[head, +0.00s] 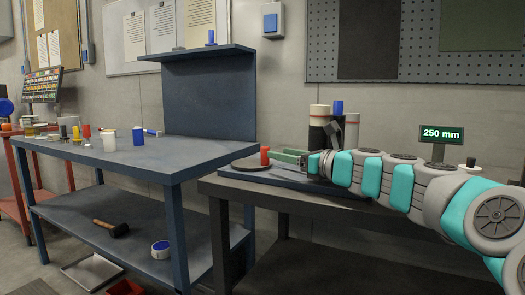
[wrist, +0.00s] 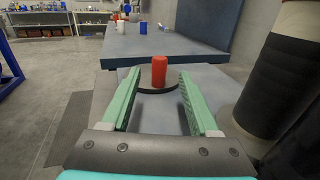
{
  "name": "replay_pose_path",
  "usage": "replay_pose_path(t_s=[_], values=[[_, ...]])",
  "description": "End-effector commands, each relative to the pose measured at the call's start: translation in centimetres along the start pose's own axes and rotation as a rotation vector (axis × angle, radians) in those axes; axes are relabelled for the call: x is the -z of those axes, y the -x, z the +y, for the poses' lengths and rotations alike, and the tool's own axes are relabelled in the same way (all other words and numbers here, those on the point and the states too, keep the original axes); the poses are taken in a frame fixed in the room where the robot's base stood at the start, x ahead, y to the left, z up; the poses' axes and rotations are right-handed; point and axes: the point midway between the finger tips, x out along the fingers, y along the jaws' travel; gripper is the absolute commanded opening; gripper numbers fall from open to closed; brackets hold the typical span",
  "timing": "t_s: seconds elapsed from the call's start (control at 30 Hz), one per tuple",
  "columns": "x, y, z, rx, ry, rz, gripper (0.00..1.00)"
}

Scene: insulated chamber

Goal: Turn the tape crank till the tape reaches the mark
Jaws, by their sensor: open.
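The crank is a dark round disc (head: 246,163) with an upright red knob (head: 265,156), at the left end of the dark bench. In the wrist view, the red knob (wrist: 159,71) stands on the disc (wrist: 157,89), framed by my green fingers. My gripper (head: 283,156) points left along the bench, its fingertips close to the knob. In the wrist view my gripper (wrist: 159,73) is open, with a gap on each side of the knob. A display (head: 441,133) reads 250 mm. I cannot make out the tape or its mark.
Tall black and white cylinders (head: 319,130) stand behind my gripper; one looms close on the right in the wrist view (wrist: 275,80). A blue table (head: 150,155) with cups and small items stands to the left. A dark pegboard (head: 425,45) hangs behind.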

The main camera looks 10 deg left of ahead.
Motion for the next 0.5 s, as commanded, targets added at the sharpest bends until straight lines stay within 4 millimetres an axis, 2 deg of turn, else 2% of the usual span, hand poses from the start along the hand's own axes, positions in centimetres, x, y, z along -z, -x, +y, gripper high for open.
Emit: replay_pose_path(t_s=[0.5], values=[[0.0, -6.5, 0.1, -0.001, 0.004, 0.001, 0.61]])
